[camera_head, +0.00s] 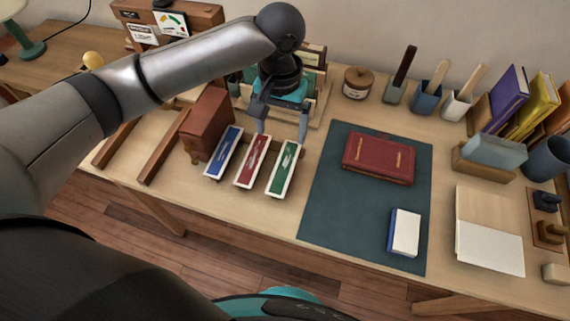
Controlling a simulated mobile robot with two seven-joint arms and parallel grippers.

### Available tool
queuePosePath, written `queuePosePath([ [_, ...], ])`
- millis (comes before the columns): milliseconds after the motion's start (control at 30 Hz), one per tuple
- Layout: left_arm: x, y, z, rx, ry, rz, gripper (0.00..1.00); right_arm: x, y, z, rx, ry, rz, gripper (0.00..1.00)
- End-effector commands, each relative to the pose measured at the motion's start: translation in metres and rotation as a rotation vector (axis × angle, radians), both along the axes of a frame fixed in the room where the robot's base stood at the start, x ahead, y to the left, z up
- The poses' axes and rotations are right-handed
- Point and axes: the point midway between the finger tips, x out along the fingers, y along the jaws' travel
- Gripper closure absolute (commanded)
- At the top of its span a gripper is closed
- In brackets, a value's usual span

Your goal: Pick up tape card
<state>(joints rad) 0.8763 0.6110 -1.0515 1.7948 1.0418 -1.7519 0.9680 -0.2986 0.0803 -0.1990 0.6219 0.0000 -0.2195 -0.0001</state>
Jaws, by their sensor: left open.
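My left gripper (281,124) points down over the back of the table, its two grey fingers apart and nothing seen between them. Below and in front of it lie three narrow white-edged trays or cards: a blue one (224,153), a red one (252,161) and a green one (284,168). A small white card or block with a blue edge (405,232) lies on the dark green mat (330,213). I cannot tell which of these is the tape card. The gripper and wrist partly hide a wooden rack (317,88) behind. My right gripper is out of view.
A dark red book (378,158) lies on the mat. A brown box (208,123) stands left of the blue piece. A lidded jar (357,82), tool cups (427,102) and upright books (498,98) line the back. The mat's front left is clear.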

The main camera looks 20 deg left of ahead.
Motion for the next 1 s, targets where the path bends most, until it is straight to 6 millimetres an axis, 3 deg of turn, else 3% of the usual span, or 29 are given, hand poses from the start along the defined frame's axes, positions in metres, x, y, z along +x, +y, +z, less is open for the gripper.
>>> queuePosePath([
  [100,-0.001,0.000,-0.031,0.000,0.003,0.001,0.07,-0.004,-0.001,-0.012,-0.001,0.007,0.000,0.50],
  [300,0.000,0.000,-0.063,-0.001,0.001,-0.001,0.07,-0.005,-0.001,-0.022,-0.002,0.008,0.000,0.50],
  [567,0.000,-0.002,-0.077,-0.001,-0.001,-0.002,0.07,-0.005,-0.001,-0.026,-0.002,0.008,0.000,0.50],
  [833,0.000,-0.006,-0.116,0.000,-0.001,-0.002,0.07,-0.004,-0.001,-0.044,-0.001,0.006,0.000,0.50],
  [1000,0.000,-0.006,-0.123,-0.002,-0.003,-0.002,0.07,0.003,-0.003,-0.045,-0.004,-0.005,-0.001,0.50],
])
